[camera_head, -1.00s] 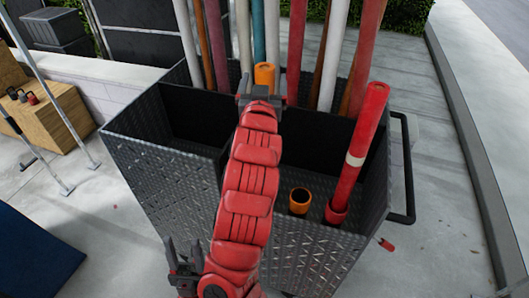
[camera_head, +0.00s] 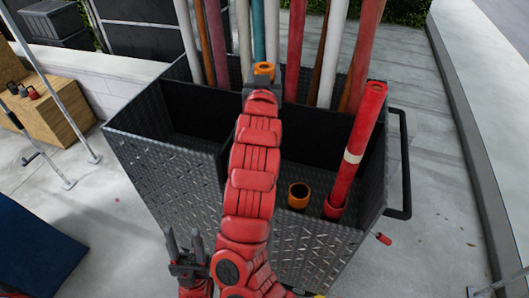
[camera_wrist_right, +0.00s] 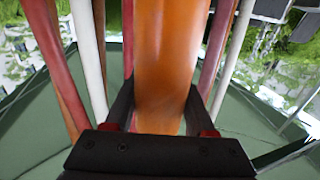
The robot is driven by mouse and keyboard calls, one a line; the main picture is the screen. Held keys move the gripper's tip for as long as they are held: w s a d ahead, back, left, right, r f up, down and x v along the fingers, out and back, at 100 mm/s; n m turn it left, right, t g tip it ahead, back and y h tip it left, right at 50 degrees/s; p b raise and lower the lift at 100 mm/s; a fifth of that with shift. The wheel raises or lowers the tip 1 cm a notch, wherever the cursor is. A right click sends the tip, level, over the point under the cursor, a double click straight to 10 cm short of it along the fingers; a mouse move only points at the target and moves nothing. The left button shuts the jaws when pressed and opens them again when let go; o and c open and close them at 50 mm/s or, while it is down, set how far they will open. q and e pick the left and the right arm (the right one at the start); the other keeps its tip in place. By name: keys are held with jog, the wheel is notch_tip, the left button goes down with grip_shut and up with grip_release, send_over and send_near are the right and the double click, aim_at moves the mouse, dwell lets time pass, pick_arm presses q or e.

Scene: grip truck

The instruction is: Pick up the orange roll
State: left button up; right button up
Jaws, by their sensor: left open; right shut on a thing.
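The orange roll (camera_head: 264,70) stands upright in the back part of the dark metal cart, its hollow top just past my right gripper (camera_head: 261,87). In the right wrist view the roll (camera_wrist_right: 170,65) fills the space between the two black fingers of my right gripper (camera_wrist_right: 162,112), which is shut on it. The roll's lower part is hidden in the head view by my red right arm. My left gripper (camera_head: 187,243) is open and empty, outside the cart's front left side.
The cart (camera_head: 165,165) holds several tall white, red, brown and teal rolls (camera_head: 298,40) close around the orange one. A short orange tube (camera_head: 299,194) and a leaning red roll (camera_head: 358,150) stand in its front right part. A wooden box (camera_head: 50,110) is at left.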

grip_shut()
jog(key=shift+r, duration=0.15)
jog(key=shift+r, duration=0.25)
notch_tip(320, 180, up, 17)
jog(key=b, duration=0.6)
jog(key=shift+r, duration=0.15)
dwell(0.3)
